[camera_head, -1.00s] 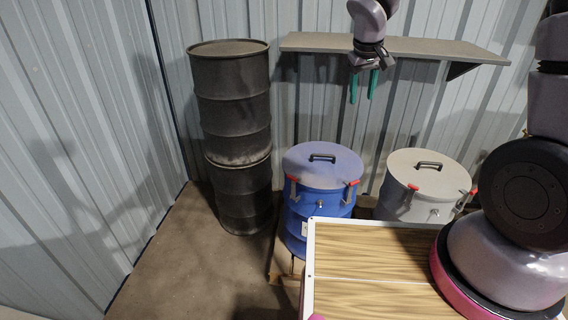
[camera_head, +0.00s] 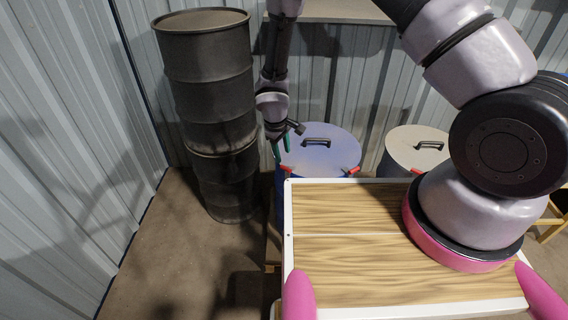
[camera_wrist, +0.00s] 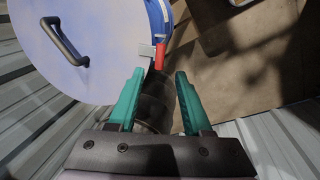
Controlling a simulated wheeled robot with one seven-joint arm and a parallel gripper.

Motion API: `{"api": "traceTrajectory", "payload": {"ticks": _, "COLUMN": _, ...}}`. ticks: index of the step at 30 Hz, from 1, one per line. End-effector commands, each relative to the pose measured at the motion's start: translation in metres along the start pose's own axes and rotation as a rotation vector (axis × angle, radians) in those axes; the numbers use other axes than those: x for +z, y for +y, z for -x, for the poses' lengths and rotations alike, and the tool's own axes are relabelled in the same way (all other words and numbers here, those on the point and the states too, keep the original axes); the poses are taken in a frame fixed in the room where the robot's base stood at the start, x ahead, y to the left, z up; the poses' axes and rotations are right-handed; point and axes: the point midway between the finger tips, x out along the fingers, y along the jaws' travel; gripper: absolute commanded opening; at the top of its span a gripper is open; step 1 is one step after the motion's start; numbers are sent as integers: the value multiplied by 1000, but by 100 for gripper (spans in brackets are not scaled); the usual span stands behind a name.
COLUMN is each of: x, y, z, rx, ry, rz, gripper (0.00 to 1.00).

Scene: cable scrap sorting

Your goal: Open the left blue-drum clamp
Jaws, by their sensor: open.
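The blue drum (camera_head: 318,152) stands behind the wooden-topped table, its round lid carrying a black handle (camera_head: 316,141). Its lid also fills the upper left of the wrist view (camera_wrist: 95,75). The left clamp with its red lever (camera_head: 286,168) sits at the lid's rim and shows in the wrist view (camera_wrist: 160,55). The right clamp's red lever (camera_head: 353,170) is on the other side. My gripper (camera_head: 281,148) is at the drum's left rim. In the wrist view its green fingers (camera_wrist: 160,80) are apart and empty, with the red lever just beyond the left fingertip.
A white drum (camera_head: 415,148) stands to the right of the blue one. Stacked dark barrels (camera_head: 212,115) stand to the left, near the corrugated wall. The wood-topped table (camera_head: 350,250) covers the front. A shelf (camera_head: 335,11) is on the back wall.

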Motion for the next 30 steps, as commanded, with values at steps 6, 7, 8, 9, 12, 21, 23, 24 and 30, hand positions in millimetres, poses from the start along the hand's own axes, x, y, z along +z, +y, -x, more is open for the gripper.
{"api": "traceTrajectory", "payload": {"ticks": 6, "x": 1, "y": -1, "z": -43, "rx": 0, "ry": -2, "rz": 3, "gripper": 49}}
{"api": "traceTrajectory", "payload": {"ticks": 7, "x": 1, "y": -1, "z": -47, "rx": 0, "ry": -2, "rz": 2, "gripper": 49}}
{"api": "traceTrajectory", "payload": {"ticks": 8, "x": 1, "y": 0, "z": -52, "rx": 0, "ry": -2, "rz": 2, "gripper": 49}}
{"api": "traceTrajectory", "payload": {"ticks": 9, "x": 0, "y": 0, "z": -56, "rx": 1, "ry": -2, "rz": 0, "gripper": 49}}
{"api": "traceTrajectory", "payload": {"ticks": 12, "x": 0, "y": 0, "z": -66, "rx": 0, "ry": -1, "rz": 1, "gripper": 49}}
{"api": "traceTrajectory", "payload": {"ticks": 21, "x": 0, "y": 0, "z": -71, "rx": 0, "ry": 0, "rz": 0, "gripper": 49}}
{"api": "traceTrajectory", "payload": {"ticks": 23, "x": 0, "y": 0, "z": -71, "rx": 0, "ry": 0, "rz": 0, "gripper": 49}}
{"api": "traceTrajectory", "payload": {"ticks": 24, "x": 0, "y": 0, "z": -71, "rx": 0, "ry": 0, "rz": 0, "gripper": 42}}
{"api": "traceTrajectory", "payload": {"ticks": 30, "x": 0, "y": 0, "z": -71, "rx": 0, "ry": 0, "rz": 0, "gripper": 0}}
